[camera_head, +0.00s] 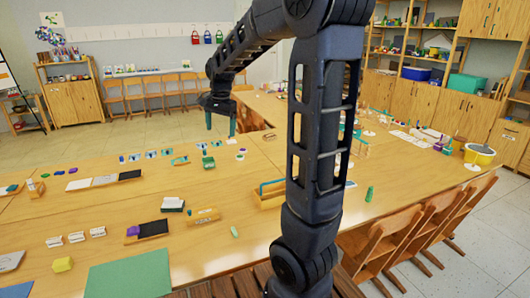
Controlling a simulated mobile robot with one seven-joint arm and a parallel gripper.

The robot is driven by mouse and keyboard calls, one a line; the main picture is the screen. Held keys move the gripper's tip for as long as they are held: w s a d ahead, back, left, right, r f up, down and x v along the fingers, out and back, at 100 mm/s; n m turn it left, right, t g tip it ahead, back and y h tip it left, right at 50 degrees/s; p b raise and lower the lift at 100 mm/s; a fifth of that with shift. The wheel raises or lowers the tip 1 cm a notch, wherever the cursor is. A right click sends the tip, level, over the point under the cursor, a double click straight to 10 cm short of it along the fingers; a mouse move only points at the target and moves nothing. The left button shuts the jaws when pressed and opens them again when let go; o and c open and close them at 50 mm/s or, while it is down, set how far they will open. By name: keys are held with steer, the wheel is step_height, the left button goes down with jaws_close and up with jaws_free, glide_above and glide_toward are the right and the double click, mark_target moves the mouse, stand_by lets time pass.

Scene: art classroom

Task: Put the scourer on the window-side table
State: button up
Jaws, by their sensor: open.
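My gripper (220,122) hangs at the end of my arm, above the far part of the long wooden table (200,240). Its two fingers point down, spread apart, with nothing seen between them. I cannot pick out the scourer for certain. No window shows, so I cannot tell which table is the window-side one.
Small art items and trays are spread over the table. A green sheet (130,275) lies at the near edge. Wooden chairs (385,240) line the right side. A yellow bucket (479,154) stands at the right end. Shelves and cabinets (455,108) stand behind. Open floor (60,145) shows at left.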

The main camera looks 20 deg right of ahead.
steer(key=s+d+n+t, duration=0.1)
steer(key=s+d+n, duration=0.2)
steer(key=s, duration=1)
steer(key=s+d+n+t, duration=0.2)
steer(key=s+d+n, duration=0.2)
steer(key=s, duration=0.8)
steer(key=shift+s+n+t+h, duration=0.3)
steer(key=shift+s+n, duration=0.05)
steer(key=shift+n, duration=0.85)
